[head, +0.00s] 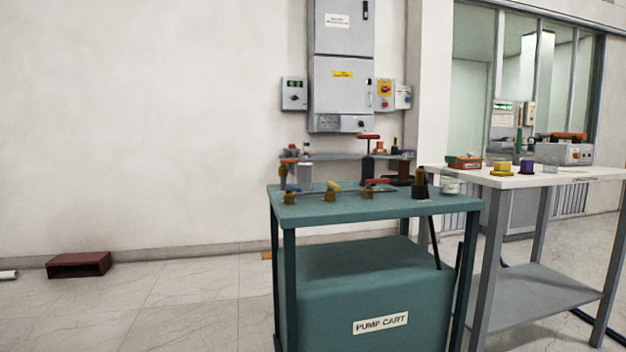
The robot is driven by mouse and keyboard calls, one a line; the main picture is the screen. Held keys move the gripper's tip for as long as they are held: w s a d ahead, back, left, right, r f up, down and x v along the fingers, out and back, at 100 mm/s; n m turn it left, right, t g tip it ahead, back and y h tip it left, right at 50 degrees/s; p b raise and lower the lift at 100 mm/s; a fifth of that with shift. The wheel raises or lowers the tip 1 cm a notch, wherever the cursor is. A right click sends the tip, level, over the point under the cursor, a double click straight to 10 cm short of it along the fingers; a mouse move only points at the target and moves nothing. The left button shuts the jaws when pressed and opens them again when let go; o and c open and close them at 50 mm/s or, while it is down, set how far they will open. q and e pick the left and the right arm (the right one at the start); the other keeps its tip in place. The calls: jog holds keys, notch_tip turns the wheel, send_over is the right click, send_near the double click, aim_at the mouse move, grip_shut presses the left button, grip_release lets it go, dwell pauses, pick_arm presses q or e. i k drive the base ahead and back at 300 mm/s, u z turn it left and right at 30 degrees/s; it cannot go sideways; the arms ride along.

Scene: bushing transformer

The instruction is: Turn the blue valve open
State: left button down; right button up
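A green pump cart (378,206) stands right of the middle in the head view. A row of small brass valves sits along the front of its top. The leftmost valve has a small blue handle (293,187), partly merged with its brass body, so I cannot tell its exact turn. Beside it are a valve with a yellow handle (334,186) and one with a red handle (377,182). Neither of my grippers shows in the head view.
A white-topped table (560,177) with a grey box (565,153) and small items stands right of the cart. A grey cabinet (341,90) hangs on the wall behind. A dark red box (79,265) lies on the floor at left. Floor left of the cart is mostly clear.

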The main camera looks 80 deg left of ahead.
aim_at(290, 186)
jog(key=u, duration=0.7)
jog(key=i, duration=1.05)
jog(key=u, duration=1.35)
jog(key=i, duration=0.4)
jog(key=u, duration=0.45)
